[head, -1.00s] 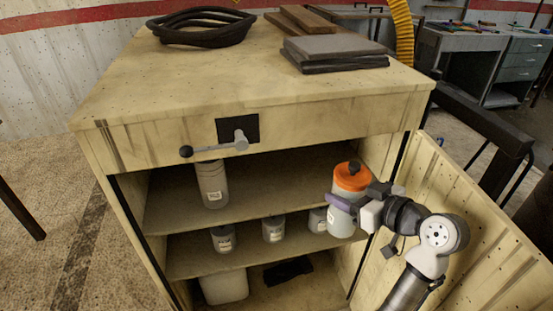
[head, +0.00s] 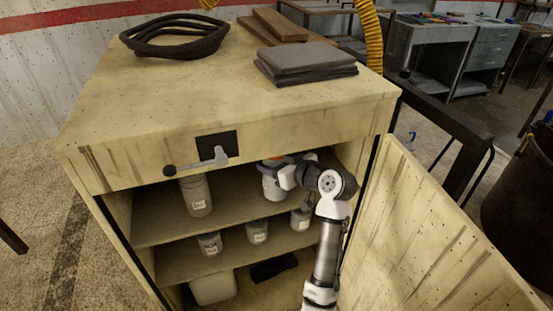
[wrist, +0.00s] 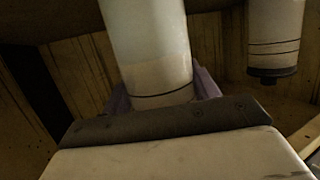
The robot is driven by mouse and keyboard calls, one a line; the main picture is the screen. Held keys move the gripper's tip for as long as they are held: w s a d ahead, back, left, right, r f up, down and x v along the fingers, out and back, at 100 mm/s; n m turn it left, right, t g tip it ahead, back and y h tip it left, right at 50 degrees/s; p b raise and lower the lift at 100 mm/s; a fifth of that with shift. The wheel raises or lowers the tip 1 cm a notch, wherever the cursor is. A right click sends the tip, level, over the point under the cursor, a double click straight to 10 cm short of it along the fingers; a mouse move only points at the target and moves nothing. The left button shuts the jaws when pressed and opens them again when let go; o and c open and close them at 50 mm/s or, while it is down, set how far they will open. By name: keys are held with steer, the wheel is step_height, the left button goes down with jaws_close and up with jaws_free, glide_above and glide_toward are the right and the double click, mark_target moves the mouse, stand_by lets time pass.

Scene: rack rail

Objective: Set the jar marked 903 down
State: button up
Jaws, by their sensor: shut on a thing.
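The jar with the orange lid (head: 272,189) is inside the cabinet's upper compartment, at its right part, with its top partly hidden by the cabinet front and my gripper. No number on it is readable, so I cannot confirm the 903 mark. My gripper (head: 281,176) is shut on this jar. In the wrist view the pale jar (wrist: 150,45) stands between the purple fingers (wrist: 163,97). I cannot tell whether its base touches the upper shelf (head: 237,212).
A tall grey jar (head: 196,197) stands on the upper shelf at left. Several small jars (head: 257,232) stand on the lower shelf. Another jar (wrist: 275,35) shows at upper right in the wrist view. The open door (head: 430,230) is at right. Upper-shelf room between the jars looks clear.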

steer(key=shift+d+f, duration=0.1)
steer(key=shift+f, duration=0.2)
steer(key=o, duration=1.4)
steer(key=shift+s, duration=0.1)
steer(key=shift+r, duration=0.1)
steer(key=shift+d+r, duration=0.1)
steer(key=b+v, duration=0.3)
steer(key=v, duration=0.9)
